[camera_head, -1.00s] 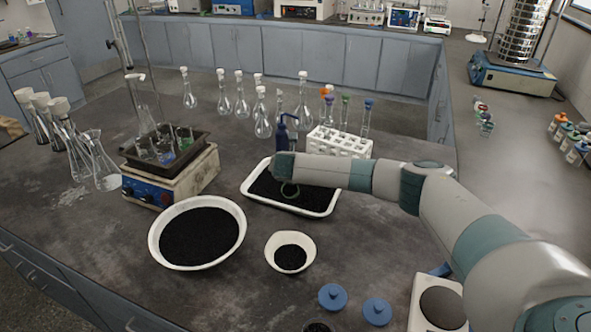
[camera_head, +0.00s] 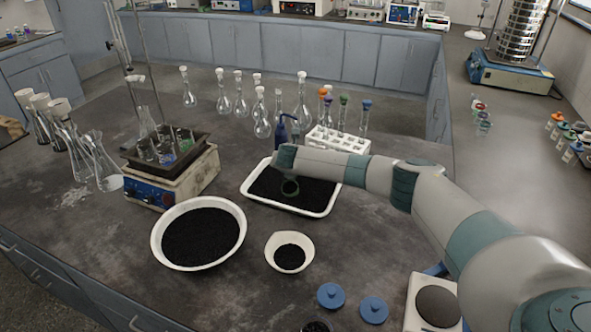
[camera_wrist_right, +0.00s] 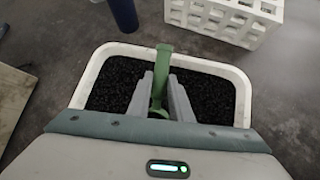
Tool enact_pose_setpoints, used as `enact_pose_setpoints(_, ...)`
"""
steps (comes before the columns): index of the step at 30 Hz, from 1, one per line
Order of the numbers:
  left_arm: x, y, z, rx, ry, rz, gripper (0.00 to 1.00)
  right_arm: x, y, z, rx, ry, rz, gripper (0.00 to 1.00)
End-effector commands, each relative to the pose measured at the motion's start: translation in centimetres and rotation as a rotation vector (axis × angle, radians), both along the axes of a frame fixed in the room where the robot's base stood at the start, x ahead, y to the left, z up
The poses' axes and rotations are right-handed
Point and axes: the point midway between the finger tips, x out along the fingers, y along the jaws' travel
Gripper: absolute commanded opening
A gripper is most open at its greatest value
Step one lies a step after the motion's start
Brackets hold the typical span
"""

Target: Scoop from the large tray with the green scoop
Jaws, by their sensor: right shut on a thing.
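The large white tray (camera_head: 262,198) holds black granules and sits in the middle of the table. In the right wrist view the tray (camera_wrist_right: 240,88) lies under my right gripper (camera_wrist_right: 160,88). My right gripper is shut on the handle of the green scoop (camera_wrist_right: 162,62). I cannot tell whether the scoop touches the granules or holds any. The right gripper's fingers are hidden by its wrist in the head view. My left gripper is not in view.
A large white bowl (camera_head: 160,246) and a small white bowl (camera_head: 307,254), both with black granules, stand in front. A hot plate (camera_head: 165,190) is left of the tray. Blue lids (camera_head: 331,295) lie front right.

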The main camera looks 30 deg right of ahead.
Motion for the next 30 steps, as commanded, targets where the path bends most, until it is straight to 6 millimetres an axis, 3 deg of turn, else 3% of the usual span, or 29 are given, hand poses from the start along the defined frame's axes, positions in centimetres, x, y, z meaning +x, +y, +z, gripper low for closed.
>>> enact_pose_setpoints(6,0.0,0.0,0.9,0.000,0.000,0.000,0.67,0.3,-0.2,1.1,-0.047,-0.047,0.000,0.01)
enact_pose_setpoints(18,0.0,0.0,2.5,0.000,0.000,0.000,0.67,1.0,-0.9,1.2,0.093,0.088,-0.003,0.01)
enact_pose_setpoints(30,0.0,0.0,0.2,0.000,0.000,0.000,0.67,1.6,-1.5,0.9,0.213,0.212,-0.003,0.01)
